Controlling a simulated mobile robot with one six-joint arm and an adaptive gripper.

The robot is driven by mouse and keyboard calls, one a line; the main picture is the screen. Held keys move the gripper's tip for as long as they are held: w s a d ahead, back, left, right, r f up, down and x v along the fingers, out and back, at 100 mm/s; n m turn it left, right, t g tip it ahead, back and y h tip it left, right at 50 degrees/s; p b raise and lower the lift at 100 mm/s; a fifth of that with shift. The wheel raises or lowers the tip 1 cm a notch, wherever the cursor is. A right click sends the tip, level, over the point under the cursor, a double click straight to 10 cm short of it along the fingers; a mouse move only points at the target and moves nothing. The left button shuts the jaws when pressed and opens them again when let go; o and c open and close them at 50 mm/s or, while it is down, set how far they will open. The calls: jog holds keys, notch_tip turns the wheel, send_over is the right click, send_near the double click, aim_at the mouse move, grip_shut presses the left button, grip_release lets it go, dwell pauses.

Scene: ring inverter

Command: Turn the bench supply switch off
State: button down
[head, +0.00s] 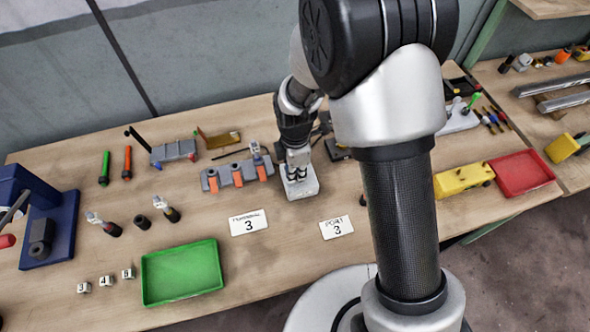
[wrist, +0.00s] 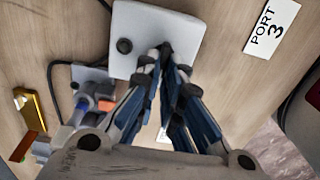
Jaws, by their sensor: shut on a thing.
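The bench supply, a white box (head: 301,187), stands on the table below my gripper. In the wrist view the white box (wrist: 143,22) fills the top middle, with a round black knob (wrist: 124,46) on its face, left of my fingertips. My gripper (wrist: 165,52) points down at the box, its fingertips close together at a small dark part near the box's edge. It appears shut on that part, the bench supply switch, which the fingers mostly hide. I cannot make out the switch's position. In the head view my gripper (head: 297,165) is over the box.
A grey block with orange parts (head: 237,176) is close to the left of the box. Cards reading TERMINAL 3 (head: 248,222) and PORT 3 (head: 336,227) lie in front. A green tray (head: 180,272) is front left, a red tray (head: 522,172) right. Black cables run near the box.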

dwell(0.4)
jog(key=c, duration=1.7)
grip_release()
notch_tip(320, 180, up, 12)
jog(key=shift+r, duration=0.1)
